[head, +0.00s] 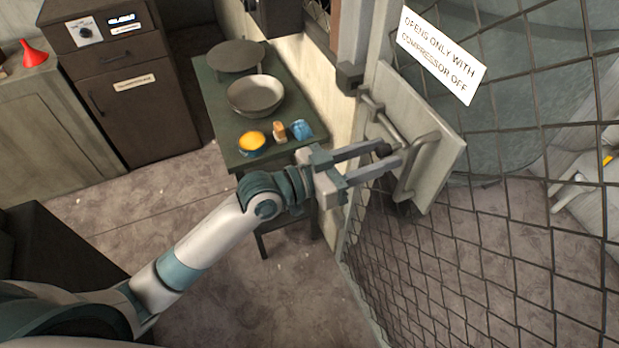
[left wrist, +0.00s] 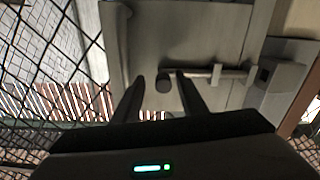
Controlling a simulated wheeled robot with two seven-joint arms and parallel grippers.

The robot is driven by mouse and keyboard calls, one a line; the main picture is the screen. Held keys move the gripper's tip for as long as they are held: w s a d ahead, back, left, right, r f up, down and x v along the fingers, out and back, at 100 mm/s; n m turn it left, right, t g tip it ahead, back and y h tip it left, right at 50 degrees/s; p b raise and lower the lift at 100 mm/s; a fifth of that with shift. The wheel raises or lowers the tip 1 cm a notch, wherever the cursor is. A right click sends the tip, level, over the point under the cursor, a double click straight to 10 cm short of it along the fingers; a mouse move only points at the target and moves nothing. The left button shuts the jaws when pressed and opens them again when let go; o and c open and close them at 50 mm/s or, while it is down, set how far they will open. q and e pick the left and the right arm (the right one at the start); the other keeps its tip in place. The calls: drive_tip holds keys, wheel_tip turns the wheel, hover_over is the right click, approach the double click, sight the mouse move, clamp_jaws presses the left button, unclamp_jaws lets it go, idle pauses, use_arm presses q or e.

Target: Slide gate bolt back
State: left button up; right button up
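The gate bolt (head: 380,118) is a metal rod on the pale gate plate (head: 440,125). In the left wrist view the rod (left wrist: 215,73) runs right through a bracket toward a grey box (left wrist: 282,80) on the post. A dark round knob (left wrist: 163,84) is at the bolt's left end. My left gripper (head: 390,154) is open at the bolt's knob end. In the left wrist view its fingers (left wrist: 160,78) stand either side of the knob, with gaps showing. Contact with the rod cannot be told. My right gripper is not in view.
A pull handle (head: 421,165) sits on the plate near my left fingers. Wire mesh (head: 510,230) fills the gate. A sign (head: 441,52) hangs above. Left of the gate, a dark table (head: 225,120) holds a bowl (head: 256,95) and small items. Floor between is open.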

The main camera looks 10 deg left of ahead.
use_arm(q)
drive_tip(key=b+v, duration=0.5)
drive_tip(key=v, duration=1.1)
drive_tip(key=shift+d+r, duration=0.1)
